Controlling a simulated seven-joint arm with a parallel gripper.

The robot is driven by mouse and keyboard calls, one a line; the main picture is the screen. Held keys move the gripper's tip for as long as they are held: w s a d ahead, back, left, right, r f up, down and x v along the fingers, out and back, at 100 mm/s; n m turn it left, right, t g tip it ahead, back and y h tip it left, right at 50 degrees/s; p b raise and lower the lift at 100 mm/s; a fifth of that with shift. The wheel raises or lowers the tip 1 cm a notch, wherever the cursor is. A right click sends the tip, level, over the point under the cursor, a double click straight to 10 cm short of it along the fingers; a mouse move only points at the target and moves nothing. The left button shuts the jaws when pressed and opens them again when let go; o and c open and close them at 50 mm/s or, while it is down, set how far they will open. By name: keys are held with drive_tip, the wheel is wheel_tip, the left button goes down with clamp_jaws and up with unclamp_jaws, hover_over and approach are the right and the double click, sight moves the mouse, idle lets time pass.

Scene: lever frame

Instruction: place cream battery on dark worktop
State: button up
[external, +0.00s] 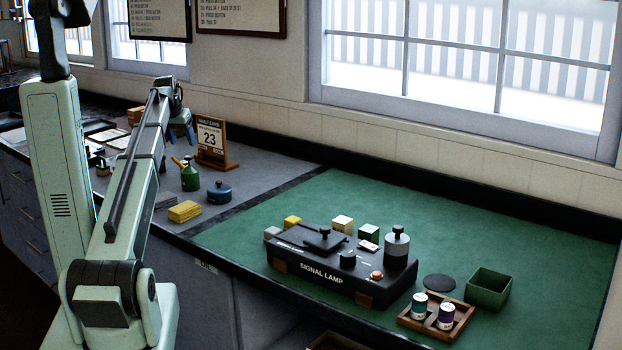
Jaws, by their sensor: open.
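A small cream block (342,225), which I take to be the cream battery, stands on the green mat behind the black signal lamp box (338,270). The box hides part of the area near it. The dark grey worktop (262,183) lies left of the mat. My gripper (181,138) is small and far off, at the end of my arm over the left part of the worktop. It is open, points down and seems empty. It is well left of the cream block and apart from it.
A yellow block (292,222) and a green block (368,233) flank the cream one. A wooden tray (430,328) with two cylinders and a green open box (488,289) stand at right. A calendar (211,140), green can (190,177) and blue pot (219,192) occupy the worktop.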

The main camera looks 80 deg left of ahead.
wheel_tip(320, 180, up, 2)
drive_tip(key=w, duration=0.2)
drive_tip(key=n+g, duration=0.2)
drive_tip(key=n, duration=0.4)
hover_over(184, 162)
drive_tip(key=d, duration=0.1)
wheel_tip(184, 162, down, 7)
drive_tip(key=shift+s+f, duration=0.1)
drive_tip(key=shift+s, duration=0.05)
drive_tip(key=shift+x, duration=2.65)
drive_tip(key=shift+d+f, duration=0.1)
drive_tip(key=shift+d, duration=0.05)
drive_tip(key=shift+c, duration=0.4)
clamp_jaws()
